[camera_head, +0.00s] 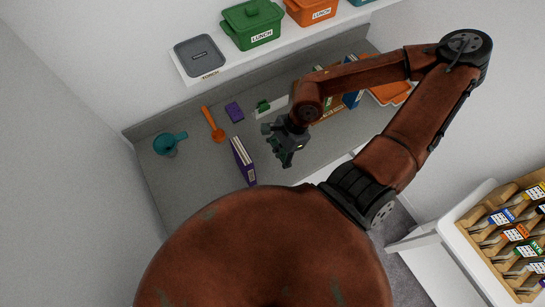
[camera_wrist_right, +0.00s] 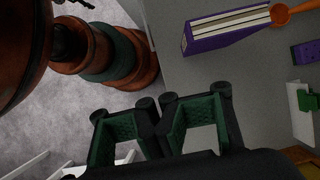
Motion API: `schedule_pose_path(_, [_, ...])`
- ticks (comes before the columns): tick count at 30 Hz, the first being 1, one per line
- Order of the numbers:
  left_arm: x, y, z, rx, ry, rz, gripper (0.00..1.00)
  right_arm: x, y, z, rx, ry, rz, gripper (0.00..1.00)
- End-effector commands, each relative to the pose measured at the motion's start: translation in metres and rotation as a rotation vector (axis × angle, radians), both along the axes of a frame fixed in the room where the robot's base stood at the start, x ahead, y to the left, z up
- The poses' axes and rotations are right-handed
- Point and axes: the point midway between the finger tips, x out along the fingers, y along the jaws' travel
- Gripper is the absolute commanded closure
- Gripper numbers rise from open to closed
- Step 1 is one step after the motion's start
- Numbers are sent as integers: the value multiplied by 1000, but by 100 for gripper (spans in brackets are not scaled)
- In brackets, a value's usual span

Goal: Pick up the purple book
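The purple book (camera_head: 243,162) stands on its edge on the grey counter, with purple covers and pale page edges. In the right wrist view the book (camera_wrist_right: 225,38) lies beyond my fingers at the upper middle, with its cover and page edges showing. My right gripper (camera_head: 285,156) hangs over the counter to the right of the book and apart from it. Its green-lined fingers (camera_wrist_right: 157,105) show at the bottom of the wrist view with nothing seen between them. How far they are open is unclear. My left gripper is not in view.
An orange scoop-like utensil (camera_head: 213,124), a small purple block (camera_head: 234,111) and a teal cup (camera_head: 169,143) lie behind the book. More books (camera_head: 352,98) stand at the right.

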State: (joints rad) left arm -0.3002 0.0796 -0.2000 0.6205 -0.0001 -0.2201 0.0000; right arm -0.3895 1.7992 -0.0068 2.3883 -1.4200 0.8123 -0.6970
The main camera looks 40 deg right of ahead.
Motion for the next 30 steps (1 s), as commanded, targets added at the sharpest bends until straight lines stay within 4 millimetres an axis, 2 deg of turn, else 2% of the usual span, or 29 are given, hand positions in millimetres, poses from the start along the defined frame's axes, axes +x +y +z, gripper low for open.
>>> schedule_pose_path(2, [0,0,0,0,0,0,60,0,0,0,0,0,0,92])
schedule_pose_path(30, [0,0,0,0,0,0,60,0,0,0,0,0,0,27])
